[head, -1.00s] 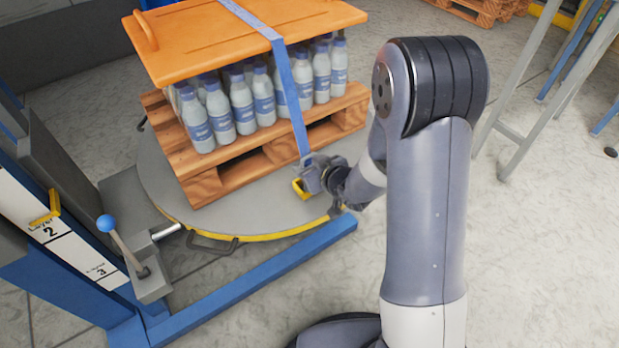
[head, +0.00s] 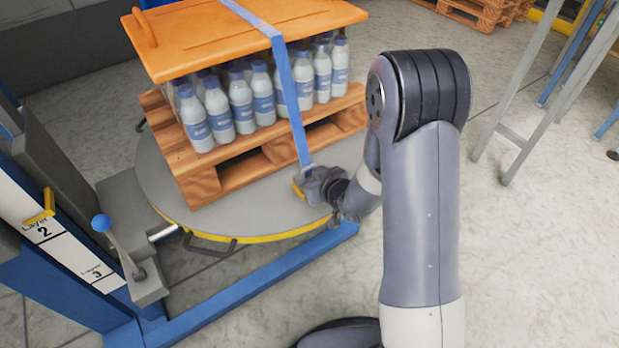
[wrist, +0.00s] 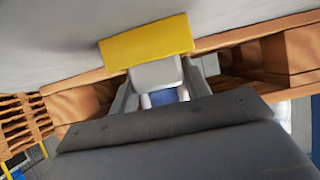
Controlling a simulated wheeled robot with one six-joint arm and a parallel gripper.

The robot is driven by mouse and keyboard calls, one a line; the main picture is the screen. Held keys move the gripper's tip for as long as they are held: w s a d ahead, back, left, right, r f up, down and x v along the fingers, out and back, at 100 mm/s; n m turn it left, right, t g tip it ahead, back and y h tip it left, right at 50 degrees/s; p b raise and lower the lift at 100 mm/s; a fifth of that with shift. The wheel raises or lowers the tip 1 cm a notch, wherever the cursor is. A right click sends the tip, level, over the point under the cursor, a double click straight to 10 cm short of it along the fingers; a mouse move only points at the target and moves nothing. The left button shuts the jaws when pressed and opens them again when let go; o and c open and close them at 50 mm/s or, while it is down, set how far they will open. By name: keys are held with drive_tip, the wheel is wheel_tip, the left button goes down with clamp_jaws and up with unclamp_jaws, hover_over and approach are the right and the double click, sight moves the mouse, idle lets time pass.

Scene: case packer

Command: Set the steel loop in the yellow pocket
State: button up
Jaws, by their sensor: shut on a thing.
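The blue strap (head: 290,90) runs over the orange board and down the front of the load to my gripper (head: 316,184). In the wrist view my gripper (wrist: 162,92) is shut on the steel loop (wrist: 155,74), a pale grey piece with the blue strap behind it. The yellow pocket (wrist: 148,42) lies straight ahead of the loop, and the loop's far end meets or overlaps its near edge. I cannot tell whether the loop is inside it. In the head view only a bit of the yellow pocket (head: 298,190) shows beside my gripper.
A wooden pallet (head: 238,172) of bottles (head: 240,105) under an orange board (head: 190,45) stands on a round turntable (head: 250,218) with a yellow rim. A blue-knobbed lever (head: 118,240) stands at left.

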drive_tip(key=o, duration=1)
drive_tip(key=shift+s+d+f, duration=0.1)
drive_tip(key=shift+s+f, duration=0.1)
drive_tip(key=shift+f, duration=0.25)
drive_tip(key=shift+o, duration=0.3)
drive_tip(key=shift+r+p, duration=0.65)
drive_tip(key=shift+p, duration=0.2)
drive_tip(key=p+v, duration=0.1)
drive_tip(key=v, duration=1)
drive_tip(key=shift+s+r+p, duration=0.2)
drive_tip(key=shift+r+p, duration=0.1)
drive_tip(key=shift+r, duration=0.1)
drive_tip(key=shift+d, duration=0.1)
